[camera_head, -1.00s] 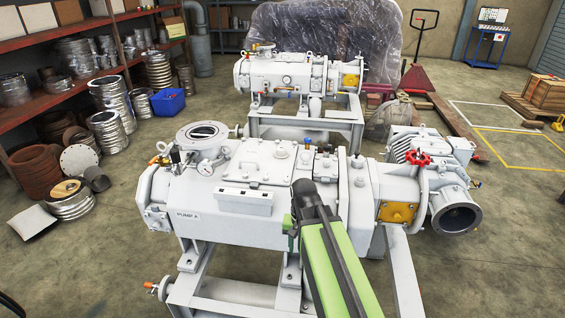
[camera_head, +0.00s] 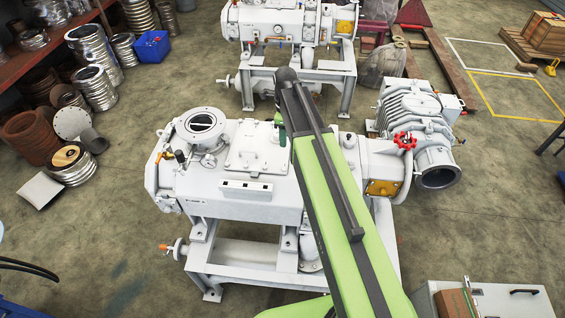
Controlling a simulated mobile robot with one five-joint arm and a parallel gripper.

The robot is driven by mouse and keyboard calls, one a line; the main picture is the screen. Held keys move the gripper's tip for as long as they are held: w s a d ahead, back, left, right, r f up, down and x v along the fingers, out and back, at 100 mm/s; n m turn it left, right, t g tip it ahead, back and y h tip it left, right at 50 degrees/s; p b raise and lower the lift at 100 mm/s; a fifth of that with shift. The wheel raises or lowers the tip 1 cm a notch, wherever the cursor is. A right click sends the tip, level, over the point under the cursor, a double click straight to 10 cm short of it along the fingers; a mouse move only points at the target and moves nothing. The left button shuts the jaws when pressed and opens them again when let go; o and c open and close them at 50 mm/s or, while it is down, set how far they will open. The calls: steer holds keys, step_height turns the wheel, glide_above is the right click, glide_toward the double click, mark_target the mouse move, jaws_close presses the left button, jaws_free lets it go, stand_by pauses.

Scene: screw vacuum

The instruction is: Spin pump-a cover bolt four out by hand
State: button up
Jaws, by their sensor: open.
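Pump A (camera_head: 228,205) is the nearer white pump, on a white frame in the middle of the view. Its raised cover plate (camera_head: 247,160) lies on top, just left of my arm. The bolts on the cover are too small to tell apart, and my arm hides the area to its right. My green arm reaches from the bottom right up over the pump. My gripper (camera_head: 281,134) shows only in small part below the dark wrist, by the cover's right edge. It is open, with nothing seen in it. Its fingertips are not clear, and I cannot tell whether it touches the cover.
A round open flange (camera_head: 205,121) stands on the pump's left. A red handwheel (camera_head: 405,140) and a finned motor (camera_head: 415,105) are on its right. A second white pump (camera_head: 275,22) stands behind. A grey cabinet (camera_head: 515,303) is at the bottom right.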

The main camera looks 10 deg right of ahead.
mark_target(284, 169)
step_height(284, 169, down, 17)
steer(key=b, duration=1.6)
steer(key=shift+a, duration=0.15)
jaws_close()
